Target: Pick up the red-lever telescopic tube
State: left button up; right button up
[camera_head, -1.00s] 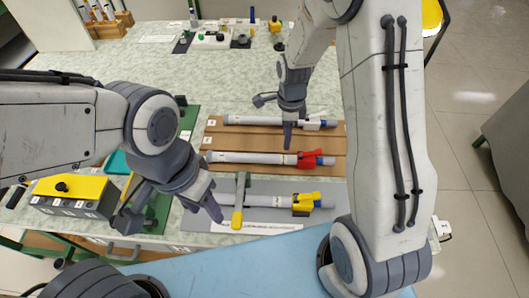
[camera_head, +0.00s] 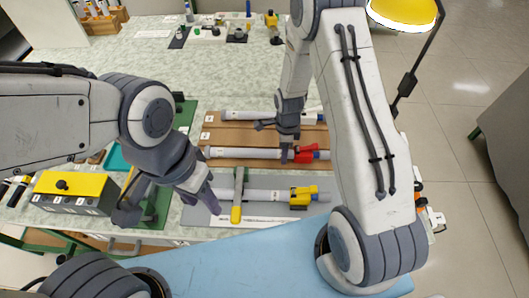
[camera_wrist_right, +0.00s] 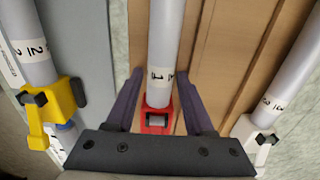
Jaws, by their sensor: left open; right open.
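The red-lever telescopic tube (camera_head: 240,153) lies on the brown board, its red lever clamp (camera_head: 313,152) toward the right end. My right gripper (camera_head: 278,140) is open and stands over this tube, just left of the red clamp. In the right wrist view the grey tube (camera_wrist_right: 165,40) with its number label runs between the two spread fingers (camera_wrist_right: 156,85). The red clamp (camera_wrist_right: 155,122) shows close to the palm, partly hidden by it. I cannot tell whether the fingers touch the tube. My left gripper (camera_head: 168,205) is open and empty at the left, beside the grey board.
A white-lever tube (camera_head: 240,117) lies behind on the brown board (camera_head: 222,134). A yellow-lever tube (camera_head: 265,194) lies in front on the grey board (camera_head: 200,219), with a yellow-ended grey bar (camera_head: 238,200) across it. A yellow-topped box (camera_head: 72,186) stands left.

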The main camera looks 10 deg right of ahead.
jog(key=c, duration=0.7)
jog(key=shift+r, duration=0.1)
